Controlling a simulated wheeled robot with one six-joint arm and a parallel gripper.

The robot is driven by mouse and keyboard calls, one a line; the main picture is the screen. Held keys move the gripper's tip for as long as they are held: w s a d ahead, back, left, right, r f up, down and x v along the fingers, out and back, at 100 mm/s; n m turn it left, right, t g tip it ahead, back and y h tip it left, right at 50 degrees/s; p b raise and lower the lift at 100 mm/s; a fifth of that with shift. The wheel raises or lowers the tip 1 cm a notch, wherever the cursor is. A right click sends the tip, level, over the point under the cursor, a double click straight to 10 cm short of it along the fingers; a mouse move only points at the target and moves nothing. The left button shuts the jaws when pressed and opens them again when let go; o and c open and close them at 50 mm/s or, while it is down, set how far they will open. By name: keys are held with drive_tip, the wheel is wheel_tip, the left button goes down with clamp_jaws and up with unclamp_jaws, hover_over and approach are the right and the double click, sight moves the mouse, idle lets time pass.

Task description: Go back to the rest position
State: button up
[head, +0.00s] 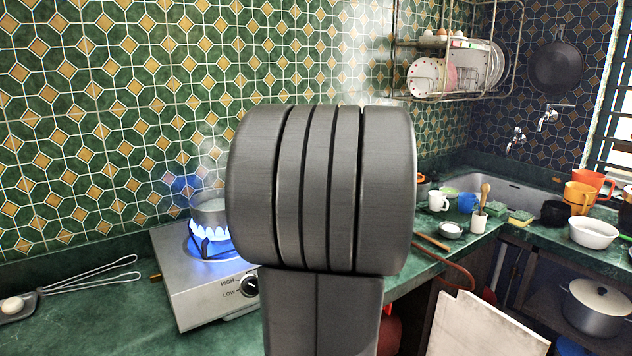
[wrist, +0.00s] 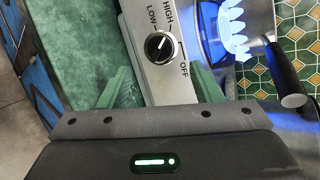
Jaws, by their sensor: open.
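My gripper (wrist: 164,82) is open, its two green fingers spread with nothing between them. In the wrist view the hotplate's black knob (wrist: 160,46) lies just past the fingertips, apart from them. The knob is ringed by LOW, HIGH and OFF labels; I cannot tell its exact setting. The knob also shows in the head view (head: 249,286). The steel hotplate (head: 188,292) has a lit burner with blue flame (head: 212,243), also seen in the wrist view (wrist: 232,30). A small pot (head: 207,210) sits over the flame, steaming. My arm hides my gripper in the head view.
To the right are mugs, a white bowl (head: 593,233), a sink (head: 500,188) and a dish rack (head: 450,95). A dark handle (wrist: 286,80) sticks out near my right finger.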

sight(254, 283)
drive_tip(key=v, duration=0.6)
drive_tip(key=x, duration=1.3)
drive_tip(key=shift+w+a+f, duration=0.15)
drive_tip(key=shift+w+a, duration=0.05)
drive_tip(key=shift+a, duration=0.05)
drive_tip(key=shift+w+a+p, duration=0.2)
drive_tip(key=shift+a+p, duration=0.1)
drive_tip(key=shift+s+r+n+g+h+p, duration=0.1)
drive_tip(key=shift+r+n+g+h+p, duration=0.05)
drive_tip(key=shift+n+p, duration=0.4)
drive_tip(key=shift+r+n+g+h+p, duration=0.15)
drive_tip(key=shift+n+p, duration=0.25)
drive_tip(key=shift+n, duration=0.25)
drive_tip(key=n+h+p, duration=0.1)
drive_tip(key=n+p, duration=0.1)
drive_tip(key=p, duration=0.1)
drive_tip(key=n+p, duration=0.3)
drive_tip(key=shift+n+h, duration=0.3)
drive_tip(key=shift+h, duration=0.1)
drive_tip(key=shift+s+d, duration=0.1)
drive_tip(key=shift+d, duration=0.15)
drive_tip(key=v, duration=1)
